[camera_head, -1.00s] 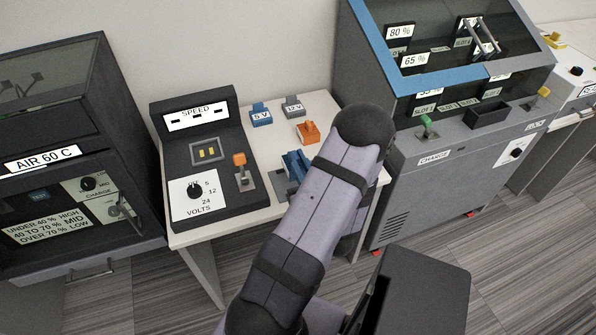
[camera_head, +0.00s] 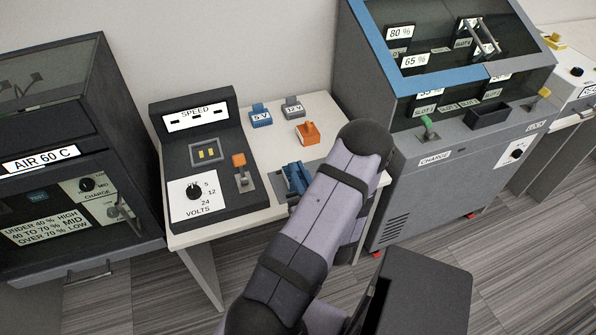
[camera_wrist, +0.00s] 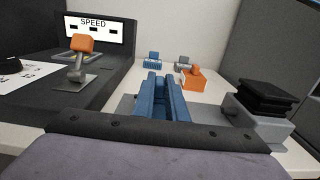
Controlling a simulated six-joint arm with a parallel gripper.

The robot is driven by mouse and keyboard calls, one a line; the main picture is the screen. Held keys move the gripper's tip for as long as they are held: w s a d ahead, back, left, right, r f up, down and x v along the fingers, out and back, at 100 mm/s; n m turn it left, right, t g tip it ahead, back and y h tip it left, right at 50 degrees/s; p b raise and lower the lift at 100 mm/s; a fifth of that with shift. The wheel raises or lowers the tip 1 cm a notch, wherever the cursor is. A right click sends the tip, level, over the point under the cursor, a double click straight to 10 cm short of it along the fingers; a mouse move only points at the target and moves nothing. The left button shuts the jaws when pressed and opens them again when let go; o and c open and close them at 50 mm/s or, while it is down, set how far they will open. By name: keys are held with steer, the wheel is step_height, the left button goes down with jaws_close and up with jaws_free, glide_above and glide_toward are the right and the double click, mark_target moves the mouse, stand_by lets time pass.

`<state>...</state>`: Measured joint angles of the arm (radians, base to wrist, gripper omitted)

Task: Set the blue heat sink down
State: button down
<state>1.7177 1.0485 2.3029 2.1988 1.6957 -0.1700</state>
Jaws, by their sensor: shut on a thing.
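The blue heat sink (camera_wrist: 157,98) is a blue finned block straight ahead in the middle of the wrist view. It also shows in the head view (camera_head: 296,178), at the front of the white bench, left of my arm. My gripper (camera_wrist: 160,108) is shut on it. The jaw tips are hard to tell apart from the blue part, and my arm hides part of the grip in the head view. A grey plate shows beside the heat sink. Whether its underside touches the plate is hidden.
An orange block (camera_head: 308,132) and the 5 V (camera_head: 261,117) and 12 V (camera_head: 292,108) plugs stand behind. The SPEED panel (camera_head: 205,150) with an orange-topped lever is left. A black finned part (camera_wrist: 268,98) on a grey block is right. The charge cabinet (camera_head: 440,180) stands further right.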

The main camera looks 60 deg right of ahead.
mark_target(298, 171)
steer(key=c, duration=1.8)
jaws_free()
steer(key=shift+f, duration=0.1)
steer(key=shift+o, duration=0.2)
steer(key=shift+r, duration=0.2)
steer(key=shift+s+a+f, duration=0.1)
steer(key=shift+s+a, duration=0.3)
steer(key=shift+s, duration=0.1)
steer(key=shift+v, duration=2.1)
